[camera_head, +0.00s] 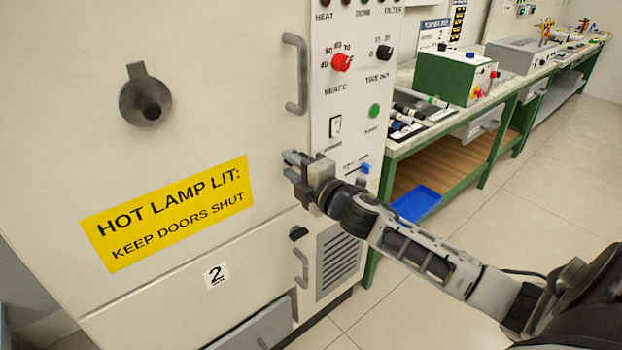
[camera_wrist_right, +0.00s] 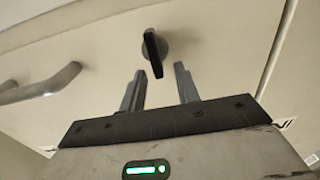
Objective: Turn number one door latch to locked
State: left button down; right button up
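A dark latch lever on a round grey base (camera_wrist_right: 154,46) shows in the right wrist view, beyond my right gripper's fingertips. Its lever runs nearly up and down in that picture, slightly tilted. My right gripper (camera_wrist_right: 158,72) is open and empty, its two fingers apart with the latch ahead between their lines; I see no clear contact. In the head view my right gripper (camera_head: 292,166) is at the right edge of the cabinet door and seems to hide this latch. No number one label is readable. My left gripper is not in view.
The cabinet has a bar handle (camera_head: 297,75), a round fitting (camera_head: 143,98) and a yellow warning sign (camera_head: 168,212). A lower door labelled 2 (camera_head: 216,275) has a dark knob (camera_head: 298,233) and handle (camera_head: 302,268). A control panel (camera_head: 338,105) adjoins my gripper. A green-framed bench (camera_head: 505,105) stands right.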

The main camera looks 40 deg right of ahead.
jog(key=s+d+b, duration=0.1)
jog(key=s, duration=1.4)
jog(key=shift+s+b, duration=0.25)
jog(key=shift+b, duration=0.05)
jog(key=shift+d+f, duration=0.1)
jog(key=s+a+f+m+g, duration=0.3)
jog(key=s+a+f+m, duration=0.2)
jog(key=a+f+m, duration=0.3)
jog(key=s+a+f+m+g+y, duration=0.1)
jog(key=s+a+f+m+g, duration=0.3)
jog(key=a+f+m, duration=0.4)
jog(key=s+a+f, duration=0.1)
jog(key=a+f, duration=0.2)
jog(key=f, duration=0.2)
jog(key=shift+s+m+y, duration=0.15)
jog(key=shift+m+y, duration=0.15)
jog(key=shift+a, duration=0.1)
